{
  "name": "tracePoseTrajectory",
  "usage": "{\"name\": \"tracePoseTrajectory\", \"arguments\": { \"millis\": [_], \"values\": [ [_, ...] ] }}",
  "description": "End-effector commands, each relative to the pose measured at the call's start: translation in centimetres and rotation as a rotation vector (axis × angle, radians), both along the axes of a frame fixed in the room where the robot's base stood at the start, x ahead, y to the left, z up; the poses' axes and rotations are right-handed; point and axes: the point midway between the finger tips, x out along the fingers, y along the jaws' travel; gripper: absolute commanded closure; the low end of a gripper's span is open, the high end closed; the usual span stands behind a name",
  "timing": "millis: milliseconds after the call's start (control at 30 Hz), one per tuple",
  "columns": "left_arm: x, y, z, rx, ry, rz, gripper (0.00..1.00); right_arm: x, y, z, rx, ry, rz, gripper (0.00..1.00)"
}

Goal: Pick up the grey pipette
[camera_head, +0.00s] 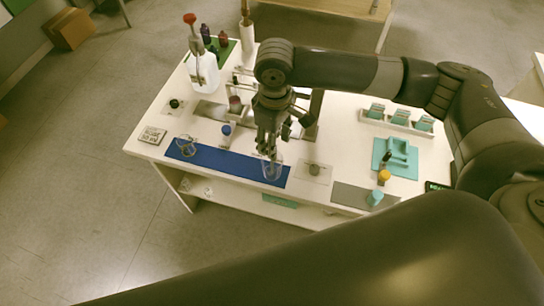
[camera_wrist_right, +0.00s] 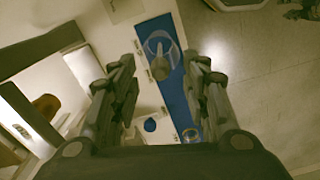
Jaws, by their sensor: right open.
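A grey pipette (camera_wrist_right: 160,68), its rounded top toward the camera, shows in the right wrist view between my open fingers. It appears to stand in a clear glass beaker (camera_wrist_right: 160,42) on a blue mat (camera_wrist_right: 176,88). In the head view the beaker (camera_head: 272,171) is at the right part of the blue mat (camera_head: 225,162), and my gripper mostly hides the pipette. My right gripper (camera_head: 268,150) points down above the beaker, open and empty; its two fingers also frame the right wrist view (camera_wrist_right: 158,85). My left gripper is not in view.
A second glass (camera_head: 187,149) stands on the mat's left end. A blue-capped bottle (camera_head: 226,130) is behind the mat, and a small dish (camera_head: 314,169) lies right of it. A teal holder (camera_head: 398,152), a yellow-capped bottle (camera_head: 383,177) and a white rack (camera_head: 400,118) are farther right.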

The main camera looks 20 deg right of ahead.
Motion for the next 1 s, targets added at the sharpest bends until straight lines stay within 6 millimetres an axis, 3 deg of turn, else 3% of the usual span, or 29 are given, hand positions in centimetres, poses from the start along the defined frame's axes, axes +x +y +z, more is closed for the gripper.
{"name": "tracePoseTrajectory", "arguments": {
  "millis": [300, 567, 600, 833, 1000],
  "values": [
    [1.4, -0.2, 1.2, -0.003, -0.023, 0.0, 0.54, 0.4, 0.2, -4.1, -0.001, 0.002, 0.001, 0.57],
    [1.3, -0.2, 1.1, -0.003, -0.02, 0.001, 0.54, 0.4, 0.3, -4.4, 0.001, -0.001, 0.002, 0.57],
    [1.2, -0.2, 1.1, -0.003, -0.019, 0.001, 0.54, 0.4, 0.3, -4.4, 0.0, 0.0, 0.002, 0.64],
    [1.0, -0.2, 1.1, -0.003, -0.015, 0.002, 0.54, 0.4, 0.3, -4.4, 0.0, 0.0, 0.002, 0.85],
    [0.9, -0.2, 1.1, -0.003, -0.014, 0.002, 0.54, 0.4, 0.3, -4.3, 0.0, 0.0, 0.002, 0.87]
  ]
}}
